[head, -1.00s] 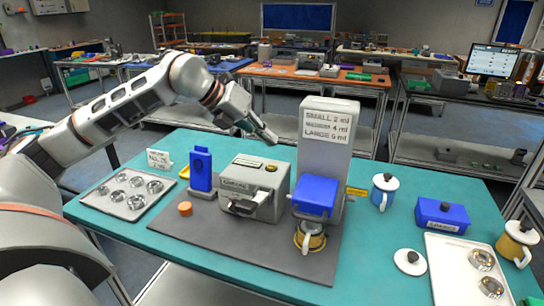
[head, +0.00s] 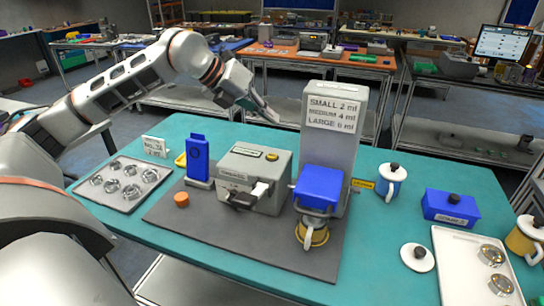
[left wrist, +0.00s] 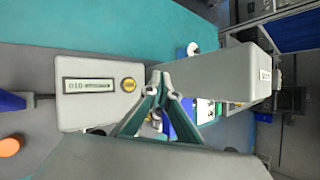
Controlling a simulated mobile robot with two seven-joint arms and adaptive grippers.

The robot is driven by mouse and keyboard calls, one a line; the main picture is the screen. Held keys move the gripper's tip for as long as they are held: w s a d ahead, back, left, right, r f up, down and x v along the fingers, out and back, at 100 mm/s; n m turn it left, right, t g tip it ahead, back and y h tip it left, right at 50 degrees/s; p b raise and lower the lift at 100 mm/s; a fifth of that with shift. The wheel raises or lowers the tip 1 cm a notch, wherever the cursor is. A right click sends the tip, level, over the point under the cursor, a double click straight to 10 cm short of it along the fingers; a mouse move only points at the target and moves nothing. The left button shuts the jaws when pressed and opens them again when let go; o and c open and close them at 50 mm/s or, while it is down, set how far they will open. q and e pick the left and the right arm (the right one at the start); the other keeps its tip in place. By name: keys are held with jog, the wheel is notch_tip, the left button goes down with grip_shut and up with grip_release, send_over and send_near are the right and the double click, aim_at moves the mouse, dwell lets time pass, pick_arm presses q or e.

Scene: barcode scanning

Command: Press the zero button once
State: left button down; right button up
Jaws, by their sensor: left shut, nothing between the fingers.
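The grey machine (head: 254,180) stands on a dark grey mat and has a small display and a round yellow button (head: 272,157) on its top. In the left wrist view the yellow button (left wrist: 129,84) sits just right of the lit display (left wrist: 88,86). Any label on the button is too small to read. My left gripper (head: 273,116) is shut and empty, above and behind the machine's top, apart from the button. In the left wrist view its fingertips (left wrist: 162,75) meet to the right of the button. My right gripper is not in view.
A tall grey dispenser (head: 330,150) with a size sign and blue block stands right of the machine, close to my left gripper. A blue stand (head: 197,160) and orange cap (head: 181,199) are left.

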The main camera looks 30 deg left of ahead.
pick_arm(q)
jog(key=b, duration=0.3)
send_over(269, 156)
notch_tip(269, 156, down, 4)
jog(key=shift+w+f, duration=0.15)
jog(key=shift+f, duration=0.1)
notch_tip(269, 156, down, 3)
jog(key=shift+b, duration=1.2)
jog(key=shift+f, duration=0.3)
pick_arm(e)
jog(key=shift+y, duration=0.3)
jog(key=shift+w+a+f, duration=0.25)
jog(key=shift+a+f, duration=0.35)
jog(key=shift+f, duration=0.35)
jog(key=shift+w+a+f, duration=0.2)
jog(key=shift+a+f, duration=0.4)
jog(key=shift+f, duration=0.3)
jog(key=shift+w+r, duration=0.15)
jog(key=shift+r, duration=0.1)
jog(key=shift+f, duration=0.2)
pick_arm(q)
jog(key=shift+b, duration=0.3)
jog(key=shift+f, duration=0.45)
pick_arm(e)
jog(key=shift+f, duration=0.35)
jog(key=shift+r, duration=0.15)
